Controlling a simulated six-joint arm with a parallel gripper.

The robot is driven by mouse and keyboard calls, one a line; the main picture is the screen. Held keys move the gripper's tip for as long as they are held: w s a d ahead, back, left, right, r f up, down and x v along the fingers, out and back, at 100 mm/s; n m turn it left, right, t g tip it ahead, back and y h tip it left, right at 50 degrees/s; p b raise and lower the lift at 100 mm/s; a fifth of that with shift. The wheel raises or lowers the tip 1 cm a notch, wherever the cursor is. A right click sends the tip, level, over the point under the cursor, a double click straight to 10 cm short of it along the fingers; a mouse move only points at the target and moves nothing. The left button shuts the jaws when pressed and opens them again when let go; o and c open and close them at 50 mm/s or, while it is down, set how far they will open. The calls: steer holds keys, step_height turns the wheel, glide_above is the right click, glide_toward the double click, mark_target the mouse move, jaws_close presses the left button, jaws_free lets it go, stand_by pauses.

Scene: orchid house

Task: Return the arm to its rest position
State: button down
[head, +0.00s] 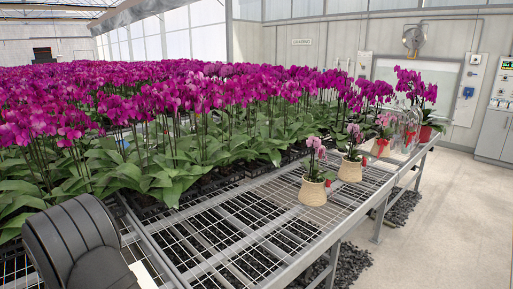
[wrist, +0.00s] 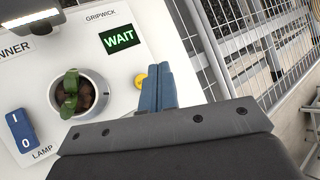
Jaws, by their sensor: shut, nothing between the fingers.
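In the wrist view, my gripper (wrist: 155,82) shows as two blue fingers pressed together, with nothing between them. The fingers are over the right part of a white panel (wrist: 55,60); whether they touch it cannot be told. A yellow button (wrist: 139,81) shows just left of the fingers. In the head view, a black rounded part of my arm (head: 72,240) shows at the lower left. The gripper itself does not show there.
The panel bears a green WAIT display (wrist: 119,39), a blue switch (wrist: 22,130) marked LAMP, and a round cup (wrist: 92,84) holding something green. A wire-mesh bench (head: 235,235) has bare room in front. Two potted orchids (head: 312,193) stand near its edge, before massed purple orchids (head: 180,100).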

steer(key=shift+f, duration=0.5)
step_height(320, 180, up, 12)
steer(key=w+m+g, duration=0.1)
steer(key=m+g, duration=0.8)
steer(key=m, duration=0.8)
step_height(320, 180, down, 10)
steer(key=shift+d+f, duration=0.1)
steer(key=shift+f, duration=0.1)
step_height(320, 180, up, 9)
steer(key=m, duration=0.1)
steer(key=shift+s+a+r, duration=0.15)
steer(key=shift+s+a, duration=0.1)
steer(key=shift+s, duration=0.2)
